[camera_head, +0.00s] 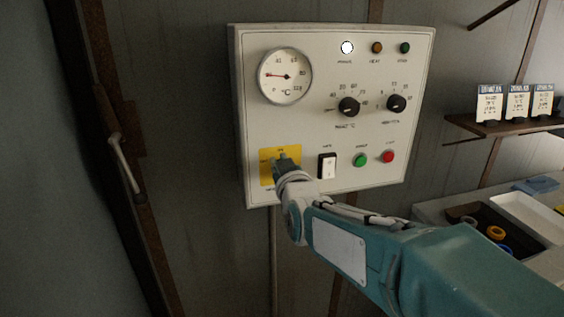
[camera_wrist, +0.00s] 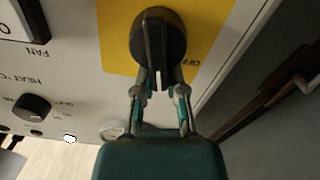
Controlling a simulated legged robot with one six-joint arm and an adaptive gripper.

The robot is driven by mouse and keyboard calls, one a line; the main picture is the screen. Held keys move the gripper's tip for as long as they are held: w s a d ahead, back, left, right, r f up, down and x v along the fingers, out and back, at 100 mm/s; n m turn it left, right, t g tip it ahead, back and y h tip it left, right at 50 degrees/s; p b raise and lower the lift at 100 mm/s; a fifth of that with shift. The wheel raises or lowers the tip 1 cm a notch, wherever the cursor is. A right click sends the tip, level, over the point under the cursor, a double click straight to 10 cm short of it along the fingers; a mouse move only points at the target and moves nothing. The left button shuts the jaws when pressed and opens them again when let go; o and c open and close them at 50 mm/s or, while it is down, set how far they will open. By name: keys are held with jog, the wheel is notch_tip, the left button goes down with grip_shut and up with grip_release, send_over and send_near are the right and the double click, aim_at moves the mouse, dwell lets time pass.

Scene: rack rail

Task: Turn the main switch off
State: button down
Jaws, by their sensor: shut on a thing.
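The main switch is a black rotary knob (camera_wrist: 157,40) on a yellow plate (camera_wrist: 115,22) at the lower left of the control panel (camera_head: 320,118). In the head view the yellow plate (camera_head: 266,172) shows, but my gripper covers the knob. My gripper (camera_wrist: 159,88) is shut on the knob, one finger on each side. The knob's white mark points to the bottom of the wrist view, towards my gripper's palm. An upside-down OFF label (camera_wrist: 197,62) sits right of the mark. The white power lamp (camera_head: 347,47) is lit.
A gauge (camera_head: 285,76) is above the switch; a white rocker switch (camera_head: 328,166), a green button (camera_head: 360,160) and a red button (camera_head: 388,156) are to its right. A shelf (camera_head: 500,127) with cards and a bench with a tray (camera_head: 530,218) stand at right.

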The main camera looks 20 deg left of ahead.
aim_at(269, 172)
jog(key=n, duration=0.2)
jog(key=a+f+n, duration=0.1)
jog(key=n, duration=0.2)
jog(key=s+f+n, duration=0.1)
jog(key=n, duration=0.2)
jog(key=shift+a+f, duration=0.1)
jog(key=shift+a, duration=0.1)
jog(key=n, duration=0.3)
jog(key=shift+a+f+n, duration=0.1)
jog(key=shift+f+n, duration=0.25)
jog(key=shift+n, duration=0.05)
jog(key=shift+f+n, duration=0.25)
jog(key=shift+n, duration=1.25)
